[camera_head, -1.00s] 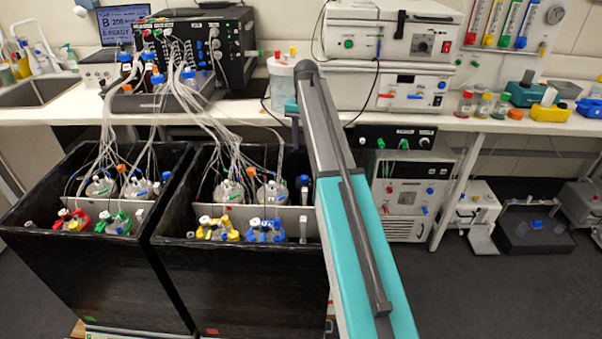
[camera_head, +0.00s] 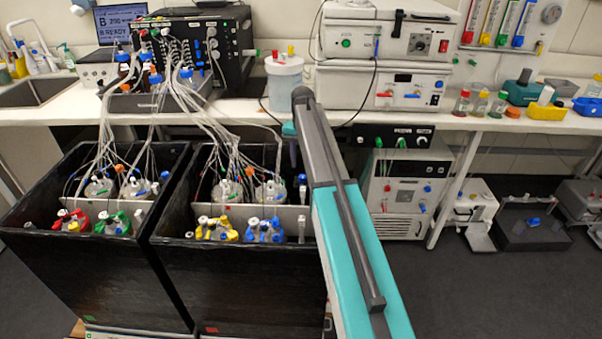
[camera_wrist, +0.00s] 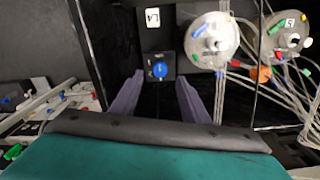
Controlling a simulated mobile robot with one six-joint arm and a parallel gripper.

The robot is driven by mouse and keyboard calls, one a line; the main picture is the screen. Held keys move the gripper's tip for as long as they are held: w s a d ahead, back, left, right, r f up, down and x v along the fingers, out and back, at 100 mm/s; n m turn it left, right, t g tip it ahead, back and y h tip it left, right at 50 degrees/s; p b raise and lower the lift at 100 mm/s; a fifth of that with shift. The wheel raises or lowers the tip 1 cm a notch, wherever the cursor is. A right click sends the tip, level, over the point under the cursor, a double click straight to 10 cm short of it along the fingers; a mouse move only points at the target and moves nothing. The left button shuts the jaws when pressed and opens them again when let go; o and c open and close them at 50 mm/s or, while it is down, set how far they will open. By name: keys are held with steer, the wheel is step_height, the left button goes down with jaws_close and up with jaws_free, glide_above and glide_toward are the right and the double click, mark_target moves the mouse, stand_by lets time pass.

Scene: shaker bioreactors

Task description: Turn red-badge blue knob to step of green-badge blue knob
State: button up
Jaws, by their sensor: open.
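A blue knob (camera_wrist: 160,70) sits on a small black plate in the wrist view. My gripper (camera_wrist: 160,78) is open, with one purple finger on each side of the knob in the picture. I cannot tell how far the tips are from it, and neither finger visibly touches it. In the head view, the left black box carries a green badge (camera_head: 89,318) low on its front, and the right black box a red badge (camera_head: 211,329). No badge shows beside the knob in the wrist view. The knobs' steps are too small to read.
The black boxes (camera_head: 240,285) hold capped flasks with many tubes. Two flasks (camera_wrist: 212,40) with tubes stand close to the right of the knob in the wrist view. A bench (camera_head: 250,112) with instruments runs behind the boxes.

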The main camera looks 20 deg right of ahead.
mark_target(302, 176)
steer(key=shift+f+p, duration=0.3)
steer(key=shift+f, duration=2.5)
steer(key=shift+a, duration=0.1)
jaws_close()
